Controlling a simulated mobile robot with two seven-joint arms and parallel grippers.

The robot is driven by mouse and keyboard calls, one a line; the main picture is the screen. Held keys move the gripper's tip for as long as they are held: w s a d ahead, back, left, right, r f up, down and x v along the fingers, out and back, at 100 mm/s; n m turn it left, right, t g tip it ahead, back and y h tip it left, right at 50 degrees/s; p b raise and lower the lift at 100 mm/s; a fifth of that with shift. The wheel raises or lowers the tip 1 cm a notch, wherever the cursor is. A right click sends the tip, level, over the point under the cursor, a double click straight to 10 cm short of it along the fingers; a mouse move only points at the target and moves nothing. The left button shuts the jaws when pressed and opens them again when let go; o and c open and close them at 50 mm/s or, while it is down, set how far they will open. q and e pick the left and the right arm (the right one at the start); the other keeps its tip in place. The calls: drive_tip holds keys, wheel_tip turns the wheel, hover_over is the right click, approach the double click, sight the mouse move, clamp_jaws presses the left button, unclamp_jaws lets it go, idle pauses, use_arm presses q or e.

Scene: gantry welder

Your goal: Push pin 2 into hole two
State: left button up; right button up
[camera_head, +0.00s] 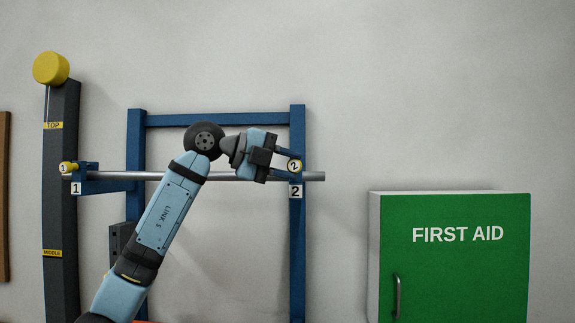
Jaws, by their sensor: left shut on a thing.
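Pin 2 (294,166) has a yellow head with a white disc marked 2. It is at the right post of the blue frame, just above the plate marked 2 (295,191). My left gripper (287,160) is shut on pin 2, its fingers reaching it from the left. Hole two is hidden behind the pin and fingers, so I cannot tell how deep the pin sits. Pin 1 (68,168), also yellow, is at the left bracket above the plate marked 1 (76,189). My right gripper is not in view.
A grey horizontal bar (315,177) runs across the blue frame (297,250), behind my left arm. A dark column (62,220) with a yellow cap stands at the left. A green first aid cabinet (455,270) is at the lower right. The wall between is clear.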

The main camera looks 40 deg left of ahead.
use_arm(q)
drive_tip(key=shift+w+a+r, duration=0.1)
drive_tip(key=shift+w+a, duration=0.05)
drive_tip(key=shift+w, duration=0.1)
drive_tip(key=shift+w+a+p, duration=0.4)
drive_tip(key=shift+w+p, duration=0.05)
drive_tip(key=shift+w, duration=0.15)
drive_tip(key=shift+w+a, duration=0.1)
drive_tip(key=shift+w, duration=0.05)
drive_tip(key=shift+w+a+p, duration=0.3)
drive_tip(key=shift+w+p, duration=0.05)
drive_tip(key=shift+w, duration=0.1)
drive_tip(key=shift+w+a, duration=0.1)
drive_tip(key=shift+w, duration=0.1)
drive_tip(key=shift+w+a+p, duration=0.2)
drive_tip(key=shift+w+p, duration=0.1)
drive_tip(key=shift+w, duration=0.05)
drive_tip(key=shift+w+a+p, duration=0.4)
drive_tip(key=shift+w, duration=0.2)
drive_tip(key=shift+a+r, duration=0.1)
